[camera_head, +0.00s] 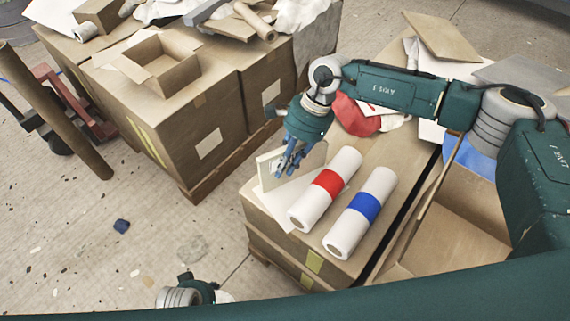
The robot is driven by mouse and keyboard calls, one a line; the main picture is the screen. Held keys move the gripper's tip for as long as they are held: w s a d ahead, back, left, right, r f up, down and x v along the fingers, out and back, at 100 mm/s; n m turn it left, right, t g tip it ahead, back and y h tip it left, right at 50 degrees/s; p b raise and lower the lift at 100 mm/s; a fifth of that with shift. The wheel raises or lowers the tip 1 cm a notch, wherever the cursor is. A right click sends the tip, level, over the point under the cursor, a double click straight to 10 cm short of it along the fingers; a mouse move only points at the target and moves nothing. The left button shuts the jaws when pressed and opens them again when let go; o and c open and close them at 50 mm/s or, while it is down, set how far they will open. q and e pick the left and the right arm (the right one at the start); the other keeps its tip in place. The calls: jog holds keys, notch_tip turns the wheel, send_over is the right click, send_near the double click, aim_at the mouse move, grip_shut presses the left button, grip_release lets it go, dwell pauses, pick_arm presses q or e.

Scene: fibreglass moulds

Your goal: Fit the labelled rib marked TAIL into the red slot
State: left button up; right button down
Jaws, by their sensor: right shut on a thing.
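My right gripper (289,160) has its blue fingers shut on a thin cream panel (266,165), likely the rib. The panel stands on edge, tilted, close above the near carton's top at its left corner. Whether it touches the carton I cannot tell. Any label on it is too small to read or hidden by the fingers. I cannot make out a red slot. The red that shows is a band on a white roll (309,206) beside the gripper and a red cloth (352,116) behind it. My left gripper does not show; only part of my left arm is at the bottom edge.
The near carton (290,248) also bears a second white roll (378,188) with a blue band and a white sheet (265,207). An open carton (468,205) is at right. Cluttered cartons (185,128) stand at back left, by a brown tube (62,118). Floor at lower left is mostly free.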

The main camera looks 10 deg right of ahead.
jog(key=shift+f, duration=0.1)
jog(key=c, duration=1.7)
grip_release()
jog(key=shift+o, duration=0.6)
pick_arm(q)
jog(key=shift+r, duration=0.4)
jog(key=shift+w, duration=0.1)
